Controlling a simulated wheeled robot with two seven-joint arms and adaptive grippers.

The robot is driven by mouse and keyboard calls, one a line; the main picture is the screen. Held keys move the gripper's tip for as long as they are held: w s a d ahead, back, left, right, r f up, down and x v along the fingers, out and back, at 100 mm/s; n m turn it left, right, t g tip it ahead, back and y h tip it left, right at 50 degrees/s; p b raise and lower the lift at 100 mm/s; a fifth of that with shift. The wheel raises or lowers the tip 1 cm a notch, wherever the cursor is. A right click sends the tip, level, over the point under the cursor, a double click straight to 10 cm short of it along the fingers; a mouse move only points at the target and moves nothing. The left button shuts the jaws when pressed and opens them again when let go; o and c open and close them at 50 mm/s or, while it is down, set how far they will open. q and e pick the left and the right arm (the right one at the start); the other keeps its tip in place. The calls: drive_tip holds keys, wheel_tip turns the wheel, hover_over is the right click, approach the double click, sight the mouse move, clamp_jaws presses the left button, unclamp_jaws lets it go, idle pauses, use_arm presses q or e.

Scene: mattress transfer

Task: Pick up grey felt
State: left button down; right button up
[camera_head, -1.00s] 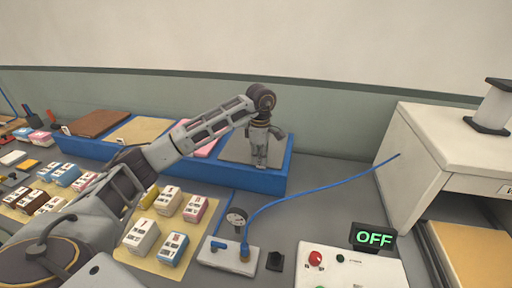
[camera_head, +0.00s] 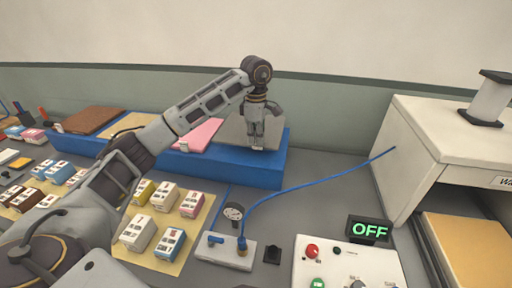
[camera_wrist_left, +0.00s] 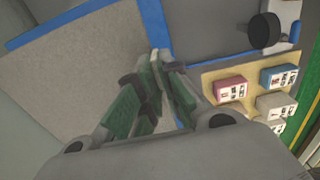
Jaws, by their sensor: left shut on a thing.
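The grey felt (camera_head: 235,132) is a flat grey sheet at the right end of the long blue tray (camera_head: 235,172). My left gripper (camera_head: 257,148) points down at the felt's front edge, close to the tray's front rim, and is shut on the felt. In the left wrist view the felt (camera_wrist_left: 75,75) fills the left side, with its edge at the closed green-padded fingers (camera_wrist_left: 162,62). The blue rim shows beyond that edge. Whether the felt is wholly clear of the tray cannot be told. My right gripper is not in view.
A pink sheet (camera_head: 199,134), a tan sheet (camera_head: 128,125) and a brown sheet (camera_head: 93,120) lie left of the felt. Several small boxes (camera_head: 164,195) stand in front. A gauge with a blue hose (camera_head: 310,187) is nearer. A white machine (camera_head: 430,140) stands right.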

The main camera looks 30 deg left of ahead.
use_arm(q)
wheel_tip(320, 180, up, 3)
drive_tip(key=shift+r, duration=0.45)
idle(0.5)
